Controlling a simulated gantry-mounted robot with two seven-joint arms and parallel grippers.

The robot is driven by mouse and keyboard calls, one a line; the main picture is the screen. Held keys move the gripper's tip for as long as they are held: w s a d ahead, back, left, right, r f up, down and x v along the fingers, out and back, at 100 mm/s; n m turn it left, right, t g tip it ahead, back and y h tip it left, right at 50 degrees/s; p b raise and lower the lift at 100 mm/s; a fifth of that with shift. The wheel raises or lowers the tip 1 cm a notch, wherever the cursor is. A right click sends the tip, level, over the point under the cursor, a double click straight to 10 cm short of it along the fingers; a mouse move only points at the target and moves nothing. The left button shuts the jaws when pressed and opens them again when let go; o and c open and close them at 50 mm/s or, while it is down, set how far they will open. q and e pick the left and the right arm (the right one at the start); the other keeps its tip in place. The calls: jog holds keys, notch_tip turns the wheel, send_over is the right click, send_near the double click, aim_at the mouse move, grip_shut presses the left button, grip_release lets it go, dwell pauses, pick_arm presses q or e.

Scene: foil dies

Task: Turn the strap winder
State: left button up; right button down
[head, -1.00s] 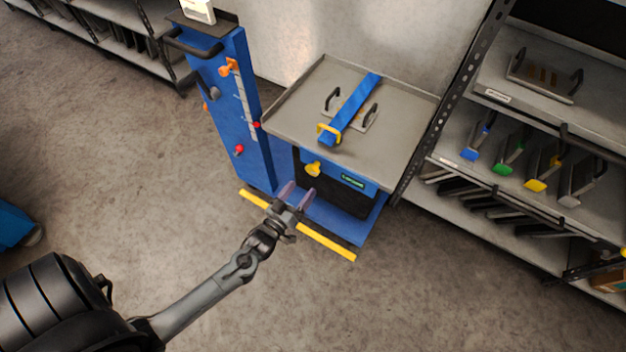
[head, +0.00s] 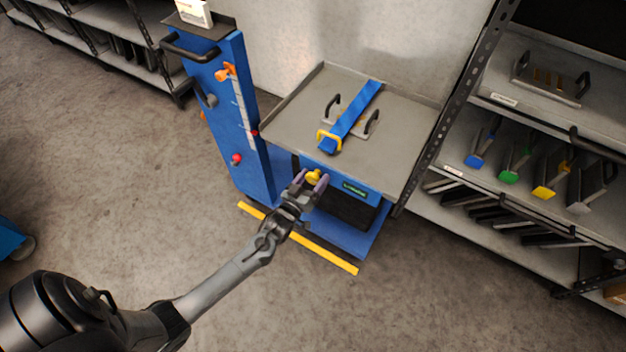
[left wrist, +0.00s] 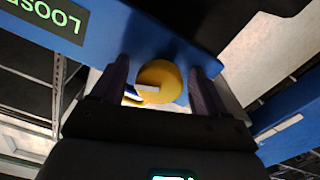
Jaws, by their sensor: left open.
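The strap winder is a yellow knob (head: 314,177) on the blue front of the cart, below the grey tray top. In the left wrist view the round yellow knob (left wrist: 159,82) sits between the two purple fingers. My left gripper (head: 311,182) is open, with one finger on each side of the knob; I cannot tell whether they touch it. A blue strap (head: 352,115) runs over a handled plate (head: 358,123) on the tray, through a yellow buckle (head: 328,140). A green label (head: 355,188) is beside the knob; in the wrist view part of its text reads "LOOSE". My right gripper is not in view.
A blue column (head: 236,120) with orange and red knobs stands left of the cart. A shelf rack (head: 530,130) with coloured-handled tools and a handled plate stands close on the right. The floor in front is clear past a yellow strip (head: 335,259).

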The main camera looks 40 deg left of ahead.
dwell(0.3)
pick_arm(q)
jog(key=c, duration=1)
jog(key=shift+r+m+p, duration=0.1)
jog(key=shift+m+p, duration=0.85)
jog(key=shift+m, duration=0.15)
jog(key=m+p, duration=0.2)
jog(key=m, duration=0.1)
jog(key=shift+m, duration=0.3)
jog(key=m+p, duration=0.1)
jog(key=m, duration=0.2)
jog(key=shift+a, duration=0.1)
jog(key=shift+m+p, duration=0.7)
jog(key=shift+m, duration=0.8)
jog(key=shift+f, duration=0.2)
